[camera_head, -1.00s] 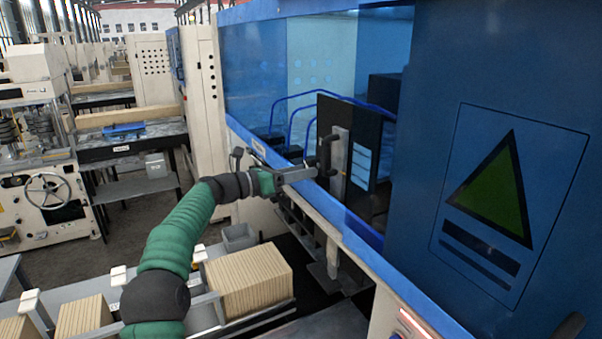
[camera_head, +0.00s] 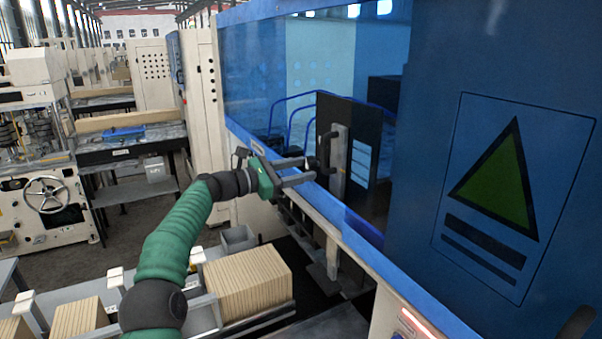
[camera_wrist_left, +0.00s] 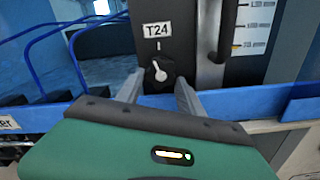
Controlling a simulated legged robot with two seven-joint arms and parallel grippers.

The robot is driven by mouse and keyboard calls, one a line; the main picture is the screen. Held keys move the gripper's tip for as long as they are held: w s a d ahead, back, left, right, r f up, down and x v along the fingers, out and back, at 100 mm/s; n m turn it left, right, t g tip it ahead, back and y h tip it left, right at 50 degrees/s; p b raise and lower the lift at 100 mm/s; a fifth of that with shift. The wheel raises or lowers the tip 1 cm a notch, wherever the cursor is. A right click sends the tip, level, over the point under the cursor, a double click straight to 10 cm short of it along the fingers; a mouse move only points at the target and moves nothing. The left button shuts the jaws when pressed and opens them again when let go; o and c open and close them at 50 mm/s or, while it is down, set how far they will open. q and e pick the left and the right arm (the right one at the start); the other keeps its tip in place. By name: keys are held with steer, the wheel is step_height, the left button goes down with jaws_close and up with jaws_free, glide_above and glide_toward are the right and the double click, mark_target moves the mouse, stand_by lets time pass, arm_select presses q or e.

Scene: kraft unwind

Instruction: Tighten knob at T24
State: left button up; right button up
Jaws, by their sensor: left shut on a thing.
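The T24 knob (camera_wrist_left: 159,72) is a round black dial with a white pointer, below a white T24 label (camera_wrist_left: 157,30) on a dark panel (camera_wrist_left: 180,22). My left gripper (camera_wrist_left: 160,82) has one finger on each side of the knob, shut on it. Its pointer looks roughly upright, tilted slightly left. My right gripper is not in view.
A black handle (camera_wrist_left: 228,28) stands right of the knob. Blue cables (camera_wrist_left: 62,38) run at the left. A blue rail (camera_wrist_left: 232,104) crosses below the panel. A blue cabinet wall (camera_head: 430,190) stands at the right.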

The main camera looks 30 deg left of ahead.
arm_select(q)
steer(key=shift+a, duration=0.1)
stand_by(0.4)
steer(key=o, duration=1.1)
steer(key=shift+c, duration=0.2)
steer(key=shift+o, duration=1.7)
steer(key=shift+a, duration=0.15)
steer(key=shift+s+f, duration=0.1)
